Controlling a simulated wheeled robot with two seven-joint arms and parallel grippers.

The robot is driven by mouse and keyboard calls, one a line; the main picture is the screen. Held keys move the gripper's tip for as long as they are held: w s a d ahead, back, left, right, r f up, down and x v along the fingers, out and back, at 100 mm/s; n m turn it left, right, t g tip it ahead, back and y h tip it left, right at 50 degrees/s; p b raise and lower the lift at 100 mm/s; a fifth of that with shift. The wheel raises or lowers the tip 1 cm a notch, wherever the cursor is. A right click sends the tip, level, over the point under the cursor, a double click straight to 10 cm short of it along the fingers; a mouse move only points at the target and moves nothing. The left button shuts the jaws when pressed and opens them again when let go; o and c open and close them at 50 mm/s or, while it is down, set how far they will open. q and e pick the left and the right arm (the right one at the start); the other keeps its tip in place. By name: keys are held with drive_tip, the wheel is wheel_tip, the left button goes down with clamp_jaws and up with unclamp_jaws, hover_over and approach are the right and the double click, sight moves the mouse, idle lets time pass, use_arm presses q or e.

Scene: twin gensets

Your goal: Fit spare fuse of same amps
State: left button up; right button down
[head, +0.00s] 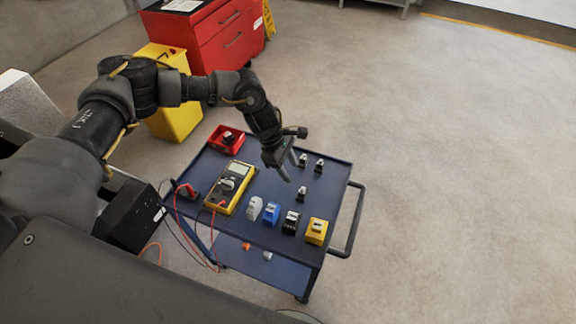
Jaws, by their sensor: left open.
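Several small dark-and-white fuses stand on the blue cart top (335,170). One fuse (303,160) is beside my left gripper, a second fuse (319,166) is to its right, and a third fuse (301,193) is nearer. My left gripper (289,168) is open and empty above the cart, with its fingers pointing down. A red tray (227,139) at the back left corner holds a dark item. Amp markings are too small to read. My right gripper is not in view.
A yellow multimeter (232,188) with red and black leads lies on the cart's left. White (254,208), blue (271,213), black (291,221) and yellow (317,231) blocks line the front edge. A red cabinet (225,35) and yellow bin (178,118) stand behind. Floor is clear to the right.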

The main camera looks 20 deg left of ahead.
sight(302, 194)
use_arm(q)
drive_tip(key=shift+f, duration=0.1)
drive_tip(key=b+x, duration=0.5)
drive_tip(key=x, duration=0.3)
drive_tip(key=shift+w+f+b, duration=0.1)
drive_tip(key=shift+f+b, duration=0.2)
drive_tip(key=shift+b, duration=0.05)
drive_tip(key=shift+d+f+b, duration=0.35)
drive_tip(key=shift+f+b, duration=0.2)
drive_tip(key=shift+b, duration=0.05)
drive_tip(key=shift+r, duration=0.1)
drive_tip(key=shift+b, duration=0.65)
idle(0.3)
